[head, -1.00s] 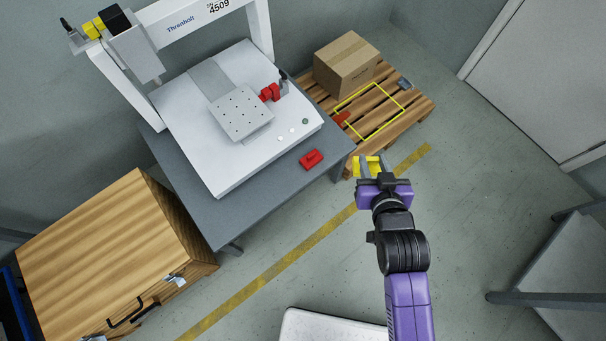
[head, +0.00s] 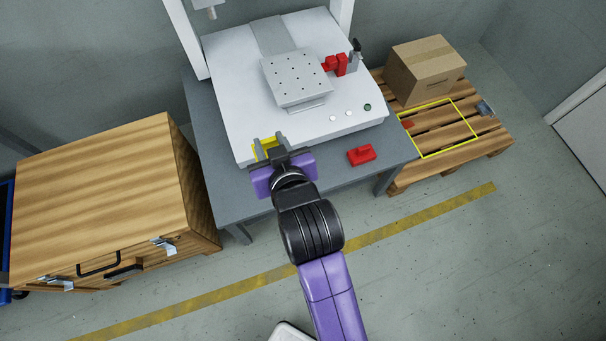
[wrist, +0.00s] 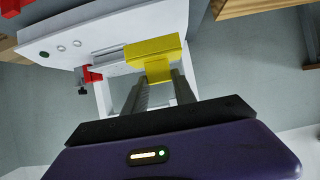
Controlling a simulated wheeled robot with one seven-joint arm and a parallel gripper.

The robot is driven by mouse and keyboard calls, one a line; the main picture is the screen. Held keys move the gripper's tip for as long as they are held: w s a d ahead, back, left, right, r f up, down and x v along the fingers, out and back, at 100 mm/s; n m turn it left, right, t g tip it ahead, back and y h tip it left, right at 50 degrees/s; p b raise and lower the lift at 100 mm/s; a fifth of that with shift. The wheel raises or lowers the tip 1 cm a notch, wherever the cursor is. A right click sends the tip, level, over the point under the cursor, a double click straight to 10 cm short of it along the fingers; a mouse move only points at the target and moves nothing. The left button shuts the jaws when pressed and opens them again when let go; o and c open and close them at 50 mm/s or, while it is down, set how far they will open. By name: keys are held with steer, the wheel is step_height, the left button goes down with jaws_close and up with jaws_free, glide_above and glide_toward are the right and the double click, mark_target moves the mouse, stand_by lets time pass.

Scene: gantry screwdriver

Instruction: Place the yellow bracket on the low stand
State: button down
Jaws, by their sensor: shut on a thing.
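The yellow bracket (head: 262,153) is between the fingers of my gripper (head: 269,144), partly hidden by them in the head view. The wrist view shows the bracket (wrist: 153,50) as a T-like block, its narrow part between the fingers (wrist: 158,83). My gripper is shut on it, over the near left edge of the machine's table in the picture. A raised plate with holes (head: 297,77) stands on the white machine base (head: 235,72). A wooden pallet (head: 455,142) is at right. I cannot tell which is the low stand.
A red part (head: 361,155) lies on the grey table (head: 222,190) right of my gripper. A red clamp (head: 340,65) sits beside the plate. A wooden cabinet (head: 95,200) stands left.

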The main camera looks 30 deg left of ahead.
step_height(320, 180, down, 19)
steer(key=b, duration=0.6)
steer(key=shift+f, duration=0.15)
steer(key=c, duration=1)
jaws_free()
steer(key=shift+r, duration=0.2)
steer(key=p+v, duration=0.3)
steer(key=v, duration=0.9)
steer(key=shift+p, duration=0.35)
steer(key=shift+f, duration=0.1)
